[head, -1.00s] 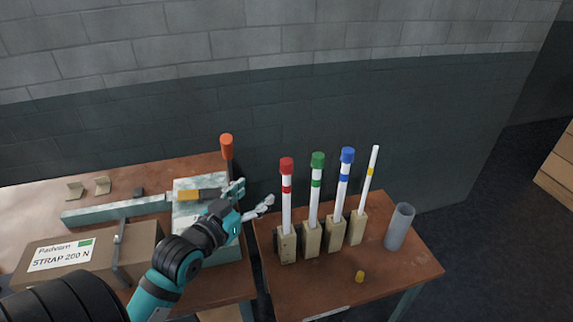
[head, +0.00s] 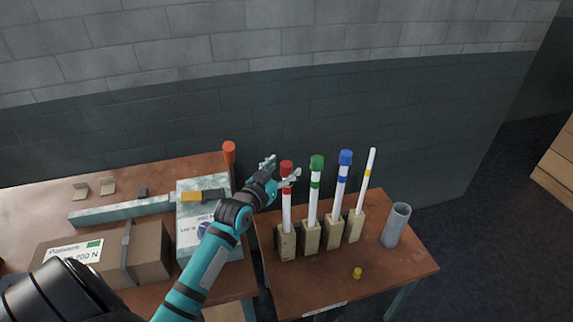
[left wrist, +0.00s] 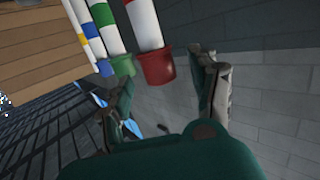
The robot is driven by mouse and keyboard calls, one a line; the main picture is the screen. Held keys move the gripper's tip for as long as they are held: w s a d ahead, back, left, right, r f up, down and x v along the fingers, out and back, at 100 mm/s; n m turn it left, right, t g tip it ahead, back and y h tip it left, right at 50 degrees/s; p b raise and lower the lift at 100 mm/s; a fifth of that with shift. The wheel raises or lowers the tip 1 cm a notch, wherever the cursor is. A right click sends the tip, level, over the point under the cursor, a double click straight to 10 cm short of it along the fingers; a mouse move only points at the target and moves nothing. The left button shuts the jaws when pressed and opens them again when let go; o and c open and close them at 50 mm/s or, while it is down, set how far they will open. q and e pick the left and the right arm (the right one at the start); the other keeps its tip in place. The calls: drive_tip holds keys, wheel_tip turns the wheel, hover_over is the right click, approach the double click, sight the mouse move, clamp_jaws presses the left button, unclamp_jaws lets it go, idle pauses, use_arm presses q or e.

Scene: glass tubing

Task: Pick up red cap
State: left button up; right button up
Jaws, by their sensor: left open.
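The red cap (head: 287,165) sits on top of the white tube with a red band, upright in a wooden block (head: 286,243). My left gripper (head: 281,169) is open beside the cap, one finger behind it and the other close to its front right. In the left wrist view the red cap (left wrist: 157,68) shows between the two open fingers (left wrist: 165,88), near their tips. I cannot tell whether a finger touches it. My right gripper is not in view.
Close to the right stand tubes with a green cap (head: 317,162) and a blue cap (head: 345,157), and an uncapped yellow-banded tube (head: 366,178). A yellow cap (head: 357,273) lies on the small table (head: 318,287). A grey cylinder (head: 396,225) stands at right.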

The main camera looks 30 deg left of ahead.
use_arm(q)
drive_tip(key=shift+w+a+f, duration=0.1)
drive_tip(key=shift+w+f, duration=0.05)
drive_tip(key=shift+w, duration=0.5)
drive_tip(key=shift+w+f, duration=0.1)
drive_tip(key=shift+w, duration=0.5)
drive_tip(key=shift+s, duration=0.1)
drive_tip(key=shift+c, duration=1)
drive_tip(key=c, duration=0.7)
drive_tip(key=shift+r, duration=0.1)
